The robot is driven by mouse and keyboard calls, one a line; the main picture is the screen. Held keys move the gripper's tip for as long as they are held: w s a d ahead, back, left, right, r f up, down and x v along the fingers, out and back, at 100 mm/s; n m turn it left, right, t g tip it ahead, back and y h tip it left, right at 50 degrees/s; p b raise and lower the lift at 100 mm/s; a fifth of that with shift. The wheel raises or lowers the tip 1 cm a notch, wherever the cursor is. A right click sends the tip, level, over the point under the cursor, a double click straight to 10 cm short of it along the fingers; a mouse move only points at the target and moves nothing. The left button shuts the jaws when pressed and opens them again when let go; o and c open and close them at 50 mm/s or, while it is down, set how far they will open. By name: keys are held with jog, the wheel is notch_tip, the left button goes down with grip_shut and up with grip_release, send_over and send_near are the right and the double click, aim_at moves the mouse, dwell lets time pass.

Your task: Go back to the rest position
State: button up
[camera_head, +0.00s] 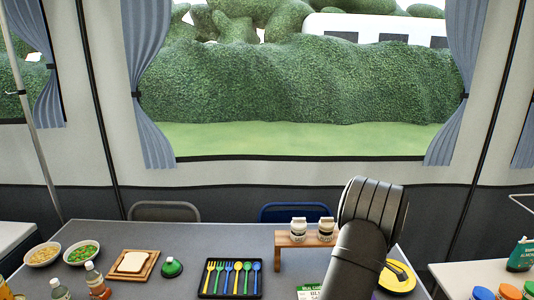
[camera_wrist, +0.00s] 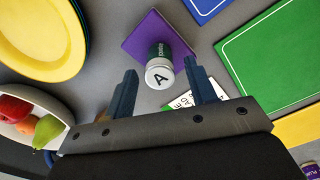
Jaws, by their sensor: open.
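My gripper (camera_wrist: 166,92) shows in the wrist view with its two dark blue fingers apart and nothing between them. My gripper cannot be made out there.
Grey table (camera_head: 210,237) carries a cutlery tray (camera_head: 232,293), bread board (camera_head: 153,264), two bowls, a small wooden shelf (camera_head: 283,239) with two jars, and a yellow plate (camera_head: 398,287). The wrist view shows yellow plates (camera_wrist: 38,35), a fruit bowl (camera_wrist: 62,112) and a green board (camera_wrist: 275,50).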

jog(key=shift+r, duration=0.75)
